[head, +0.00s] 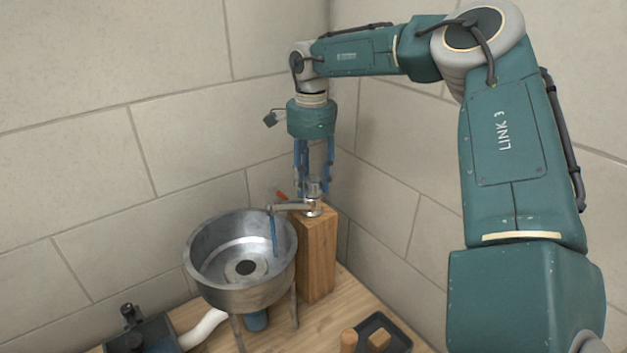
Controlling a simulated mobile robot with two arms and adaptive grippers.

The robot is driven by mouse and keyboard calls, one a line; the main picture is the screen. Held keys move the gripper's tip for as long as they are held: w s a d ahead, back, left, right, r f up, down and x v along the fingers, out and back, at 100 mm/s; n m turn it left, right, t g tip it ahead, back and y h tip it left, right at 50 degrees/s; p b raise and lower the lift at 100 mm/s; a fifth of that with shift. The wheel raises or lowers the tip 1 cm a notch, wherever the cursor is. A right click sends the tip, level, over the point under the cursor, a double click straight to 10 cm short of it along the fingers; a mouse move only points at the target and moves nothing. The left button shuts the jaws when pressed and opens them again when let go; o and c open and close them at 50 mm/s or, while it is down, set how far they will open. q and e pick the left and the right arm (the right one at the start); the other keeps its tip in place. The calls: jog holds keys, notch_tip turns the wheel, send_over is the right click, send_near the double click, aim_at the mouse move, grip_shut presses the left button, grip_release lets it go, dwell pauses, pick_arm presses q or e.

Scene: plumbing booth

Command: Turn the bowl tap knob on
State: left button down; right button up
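The metal bowl (208,276) stands on thin legs on the wooden top. The tap (292,206) sits on a wooden block beside the bowl, its spout reaching over the bowl's rim. A thin blue stream (273,235) hangs from the spout into the bowl. A clear or shiny knob (313,187) is on top of the tap. My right gripper (314,190) points straight down over the tap, its blue fingers apart on either side of the knob. Whether they touch the knob is too small to tell. My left gripper is not in view.
The wooden block (318,255) stands close to the tiled wall corner. A small orange-red piece (282,196) shows by the tap. A white pipe (203,328) and a dark box (150,335) are at lower left. A black tray (398,343) lies at the front right.

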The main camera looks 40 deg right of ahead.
aim_at(307, 179)
jog(key=shift+o, duration=1.2)
jog(key=shift+w+a+r, duration=0.15)
jog(key=shift+w+a, duration=0.05)
jog(key=shift+a, duration=0.2)
jog(key=shift+r, duration=0.1)
notch_tip(307, 179, up, 12)
jog(key=shift+f, duration=0.2)
